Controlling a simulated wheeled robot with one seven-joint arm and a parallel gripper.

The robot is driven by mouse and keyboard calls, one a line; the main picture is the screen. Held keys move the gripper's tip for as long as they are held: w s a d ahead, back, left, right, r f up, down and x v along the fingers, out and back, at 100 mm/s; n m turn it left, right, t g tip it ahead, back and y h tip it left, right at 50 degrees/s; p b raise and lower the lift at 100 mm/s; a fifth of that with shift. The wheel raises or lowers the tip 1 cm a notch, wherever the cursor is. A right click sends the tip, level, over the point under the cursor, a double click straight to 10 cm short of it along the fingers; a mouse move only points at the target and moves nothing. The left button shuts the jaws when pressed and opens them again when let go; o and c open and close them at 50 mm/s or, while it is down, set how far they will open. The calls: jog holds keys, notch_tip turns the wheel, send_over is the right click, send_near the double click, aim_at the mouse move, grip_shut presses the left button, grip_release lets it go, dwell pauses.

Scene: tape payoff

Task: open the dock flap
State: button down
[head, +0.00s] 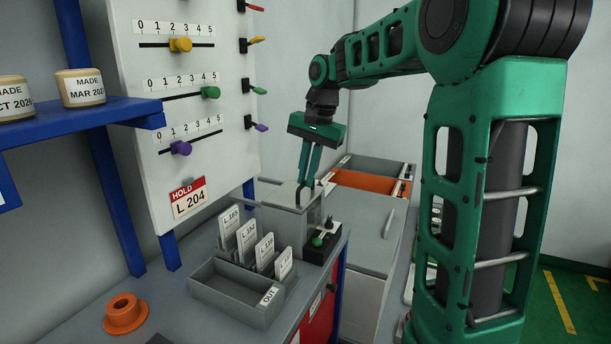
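My gripper (307,186) points down over a grey box (285,222) at the back of the blue-edged bench, in the middle of the head view. Its two teal fingers are close together with a narrow gap, and their dark tips reach the top of the box. The box's pale top panel (283,196) looks like the dock flap and lies about level, so it appears closed. Whether the fingertips touch it or hold a small handle there, I cannot tell.
In front is a grey tray (222,288) with several labelled cards. An orange spool (124,314) lies at the front left. A slider board (185,75) rises behind at left.

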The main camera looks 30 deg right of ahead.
jog(key=w+a, duration=0.5)
jog(key=w, duration=0.3)
jog(key=shift+w+a, duration=0.3)
jog(key=shift+a, duration=0.05)
jog(key=c, duration=1.8)
grip_release()
jog(key=shift+c, duration=0.2)
notch_tip(320, 180, up, 10)
jog(key=s+d, duration=0.1)
jog(key=shift+s+r, duration=0.25)
jog(key=shift+s, duration=0.1)
